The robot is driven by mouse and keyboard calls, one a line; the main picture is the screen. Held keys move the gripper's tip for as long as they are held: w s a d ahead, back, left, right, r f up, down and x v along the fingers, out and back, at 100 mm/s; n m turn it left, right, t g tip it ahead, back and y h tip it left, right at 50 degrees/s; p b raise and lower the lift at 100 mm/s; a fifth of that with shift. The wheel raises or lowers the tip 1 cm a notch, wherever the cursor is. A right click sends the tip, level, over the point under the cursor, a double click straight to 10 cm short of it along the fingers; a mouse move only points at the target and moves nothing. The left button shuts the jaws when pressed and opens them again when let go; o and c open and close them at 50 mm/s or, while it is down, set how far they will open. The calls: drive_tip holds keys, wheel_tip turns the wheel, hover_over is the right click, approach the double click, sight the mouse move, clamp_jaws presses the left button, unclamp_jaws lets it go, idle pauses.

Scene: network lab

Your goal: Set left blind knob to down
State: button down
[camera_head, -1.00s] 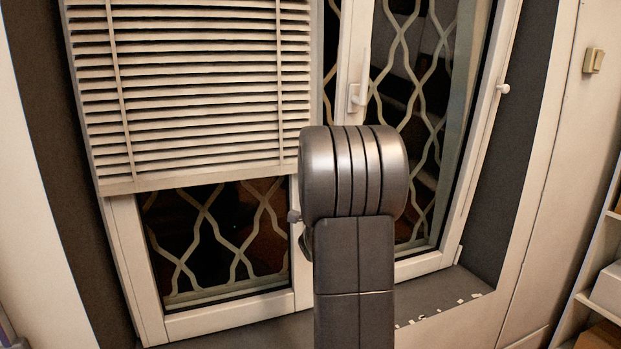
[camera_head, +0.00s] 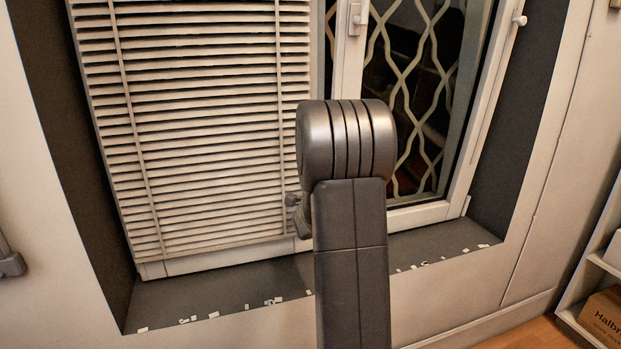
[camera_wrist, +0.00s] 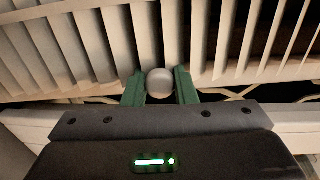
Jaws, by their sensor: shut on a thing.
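The left blind knob (camera_wrist: 160,82) is a pale round ball in the wrist view, between the green fingers of my gripper (camera_wrist: 159,86). My gripper is shut on it, one finger on each side. The left blind (camera_head: 195,120) is a set of pale slats in the head view. It is lowered over the left window, its bottom edge near the sill. Its slats (camera_wrist: 220,30) also fill the top of the wrist view. In the head view my own arm hides the knob and most of the gripper.
The right window (camera_head: 410,110) is uncovered, with a wavy grille behind the glass. A second, white knob (camera_head: 519,20) is on the right side of its frame. The dark sill (camera_head: 230,290) has scattered white scraps. A shelf with a cardboard box (camera_head: 605,318) stands at the lower right.

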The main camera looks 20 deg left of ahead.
drive_tip(key=shift+f, duration=0.45)
drive_tip(key=c, duration=1.2)
unclamp_jaws()
drive_tip(key=shift+r, duration=0.1)
drive_tip(key=shift+s+d, duration=0.1)
drive_tip(key=v, duration=1.3)
drive_tip(key=shift+s+d, duration=0.25)
drive_tip(key=shift+s, duration=0.05)
